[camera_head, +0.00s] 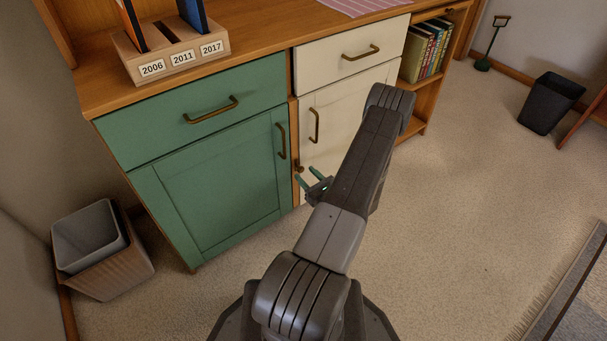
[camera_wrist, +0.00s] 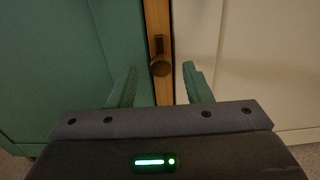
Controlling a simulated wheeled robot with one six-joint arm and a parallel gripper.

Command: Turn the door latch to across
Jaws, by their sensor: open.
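The door latch (camera_wrist: 160,66) is a small brass piece on the wooden strip between the green door (camera_head: 225,185) and the cream door (camera_head: 345,105). In the wrist view its round knob is at the lower end, and a short narrow part runs up the strip from it, so it looks upright. In the head view the latch (camera_head: 298,166) is small, just beyond my gripper (camera_head: 309,178). My gripper is open and empty, pointing at the strip. In the wrist view its green fingers (camera_wrist: 160,76) stand left and right, with the knob between them in the picture. Contact cannot be told.
Brass handles on the green door (camera_head: 281,141) and the cream door (camera_head: 315,125) sit above the gripper. An organizer (camera_head: 175,55) stands on the cabinet top. A waste bin (camera_head: 90,240) stands at left, a dark bin (camera_head: 550,103) at right. Open carpet lies to the right.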

